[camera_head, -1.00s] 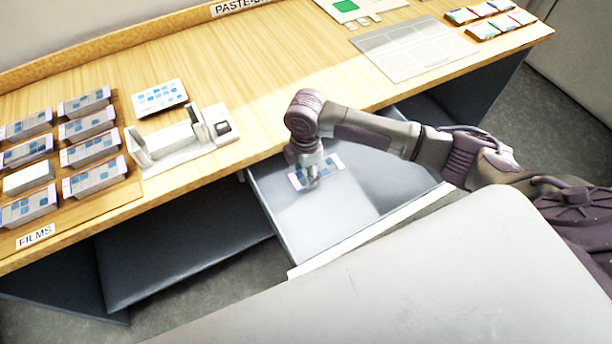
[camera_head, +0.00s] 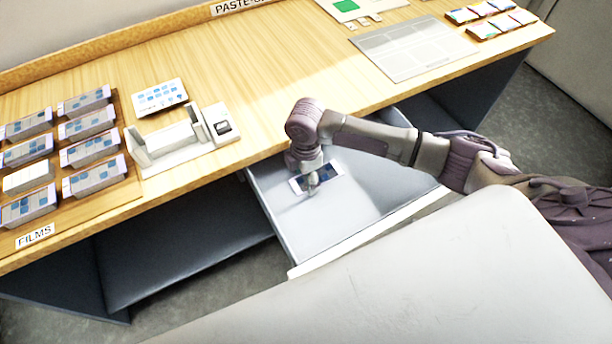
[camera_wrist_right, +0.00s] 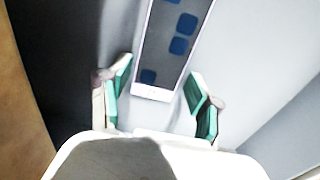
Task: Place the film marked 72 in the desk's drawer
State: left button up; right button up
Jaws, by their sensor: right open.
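A film (camera_head: 325,175) with a white border and blue patches lies flat in the open desk drawer (camera_head: 300,228). It also shows in the right wrist view (camera_wrist_right: 168,50), where its near end lies just ahead of and between my fingertips. No number can be read on it. My right gripper (camera_head: 312,188) is over the drawer, pointing down beside the film, partly covering it in the head view. In the right wrist view its green-padded fingers (camera_wrist_right: 158,90) are spread apart with nothing between the pads. My left gripper is not in view.
Several films (camera_head: 92,124) stand in rows on a tray at the left of the desktop, behind a FILMS label (camera_head: 35,236). A white device (camera_head: 180,140) and a blue-patterned card (camera_head: 159,97) are beside them. A grey sheet (camera_head: 414,47) lies at the back right. The drawer front (camera_head: 365,232) faces me.

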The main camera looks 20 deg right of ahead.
aim_at(306, 182)
notch_tip(306, 182, up, 12)
jog(key=shift+p, duration=0.35)
